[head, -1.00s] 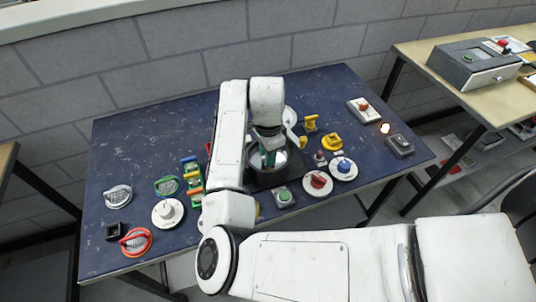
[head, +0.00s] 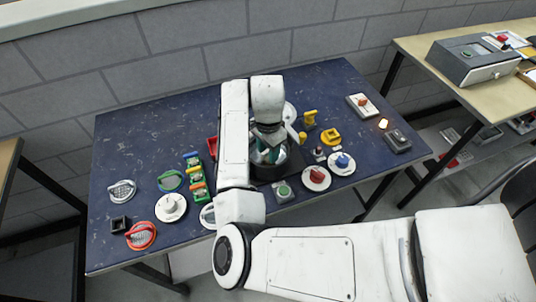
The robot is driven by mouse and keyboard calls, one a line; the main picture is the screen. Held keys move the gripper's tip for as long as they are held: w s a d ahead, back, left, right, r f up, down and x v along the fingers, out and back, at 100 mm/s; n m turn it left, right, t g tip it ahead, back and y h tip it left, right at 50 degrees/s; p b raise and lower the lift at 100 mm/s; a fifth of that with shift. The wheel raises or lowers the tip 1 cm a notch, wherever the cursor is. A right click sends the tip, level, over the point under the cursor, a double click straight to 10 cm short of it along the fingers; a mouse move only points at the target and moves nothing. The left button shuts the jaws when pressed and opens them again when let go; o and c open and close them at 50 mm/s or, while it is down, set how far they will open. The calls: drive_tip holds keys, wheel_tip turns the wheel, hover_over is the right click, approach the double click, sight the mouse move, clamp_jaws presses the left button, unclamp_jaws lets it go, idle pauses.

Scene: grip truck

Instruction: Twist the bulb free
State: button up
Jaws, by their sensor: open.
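A small glowing bulb (head: 383,123) shows at the right of the blue table, beside a dark grey box (head: 397,140). My gripper (head: 268,158) is far to its left, pointing down over a round, shiny, silvery thing (head: 284,155) in a dark holder (head: 262,174) near the table's middle. The gripper's teal fingers are open. My arm covers part of the silvery thing, and I cannot tell whether it is a bulb or whether the fingers touch it.
A red dial (head: 317,175) and a blue dial (head: 342,160) lie right of the holder. A green button box (head: 284,191) sits in front. Coloured clips (head: 195,175) and a white dial (head: 171,207) are left. The back left of the blue table (head: 150,135) is clear.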

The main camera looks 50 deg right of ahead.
drive_tip(key=shift+r+p, duration=3.35)
drive_tip(key=shift+r, duration=0.45)
drive_tip(key=s+d+r+n+t+h, duration=0.25)
drive_tip(key=d+r+n+h, duration=0.2)
drive_tip(key=n, duration=0.45)
drive_tip(key=s+a+f+n+t+y, duration=0.1)
drive_tip(key=s+a+f+n+y, duration=0.15)
drive_tip(key=a+n, duration=0.5)
drive_tip(key=s+a+f+n+t+y, duration=0.15)
drive_tip(key=s+a+n, duration=0.25)
drive_tip(key=a, duration=0.7)
drive_tip(key=s+f+g+b, duration=0.3)
drive_tip(key=s+f, duration=0.5)
drive_tip(key=s, duration=0.3)
drive_tip(key=shift+d+f+g, duration=0.4)
drive_tip(key=shift+g, duration=0.1)
